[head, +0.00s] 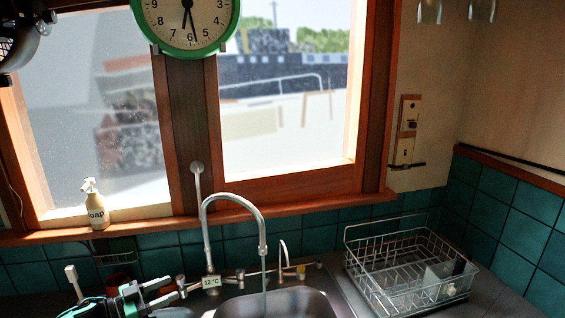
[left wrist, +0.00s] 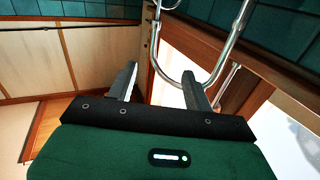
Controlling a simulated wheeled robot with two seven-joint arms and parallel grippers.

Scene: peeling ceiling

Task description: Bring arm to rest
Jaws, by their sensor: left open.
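My left gripper (head: 168,291) is at the lower left of the head view, low in front of the window wall and left of the tap. Part of its green and black body is cut off by the bottom edge. In the left wrist view my left gripper (left wrist: 160,74) has its two dark fingers apart, with nothing between them. The curved metal tap (left wrist: 190,82) shows beyond the fingers there; I cannot tell how far off it is. My right arm and gripper are not in view.
The tall curved tap (head: 235,198) stands over a steel sink (head: 285,303). A wire dish rack (head: 405,268) is on the counter at right. A soap bottle (head: 94,205) stands on the window sill at left. A green clock (head: 186,22) hangs above.

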